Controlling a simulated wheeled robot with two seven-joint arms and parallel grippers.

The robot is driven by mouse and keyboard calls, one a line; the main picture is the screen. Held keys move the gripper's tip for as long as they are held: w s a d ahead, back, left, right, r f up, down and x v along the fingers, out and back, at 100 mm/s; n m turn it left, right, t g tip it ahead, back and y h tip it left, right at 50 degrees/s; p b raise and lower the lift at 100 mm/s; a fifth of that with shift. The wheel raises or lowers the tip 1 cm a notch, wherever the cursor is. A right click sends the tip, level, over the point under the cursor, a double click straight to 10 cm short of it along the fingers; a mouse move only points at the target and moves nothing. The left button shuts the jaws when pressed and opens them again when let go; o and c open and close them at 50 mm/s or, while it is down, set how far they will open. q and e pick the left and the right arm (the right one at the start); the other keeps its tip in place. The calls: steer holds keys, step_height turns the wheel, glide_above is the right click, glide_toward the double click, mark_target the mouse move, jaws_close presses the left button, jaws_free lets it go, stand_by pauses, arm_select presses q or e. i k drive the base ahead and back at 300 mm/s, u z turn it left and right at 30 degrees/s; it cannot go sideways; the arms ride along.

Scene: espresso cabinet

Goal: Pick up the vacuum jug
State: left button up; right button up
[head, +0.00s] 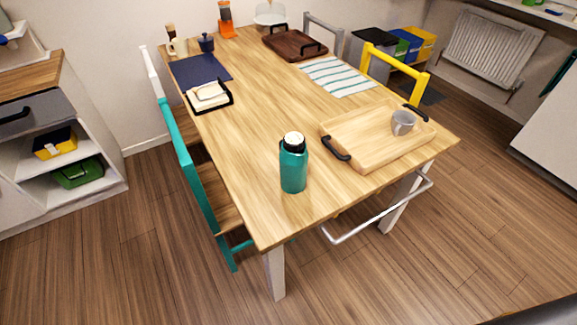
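The teal vacuum jug (293,170), with a dark collar and a white top, stands upright near the front edge of the wooden table (245,160). Nothing touches it, and its full height shows in the head view. Neither my left nor my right gripper is in view.
A wooden tray (370,148) with black handles holds a grey cup (403,122), right of the jug. A butter dish (208,94), a navy mat (200,69), a striped cloth (337,76) and a dark tray (295,44) lie farther back. A teal chair (190,175) stands left; table around the jug is clear.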

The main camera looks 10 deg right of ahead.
mark_target(293, 165)
steer(key=k, duration=0.45)
steer(key=z, duration=2.5)
steer(key=i, duration=2)
steer(key=u, duration=2.55)
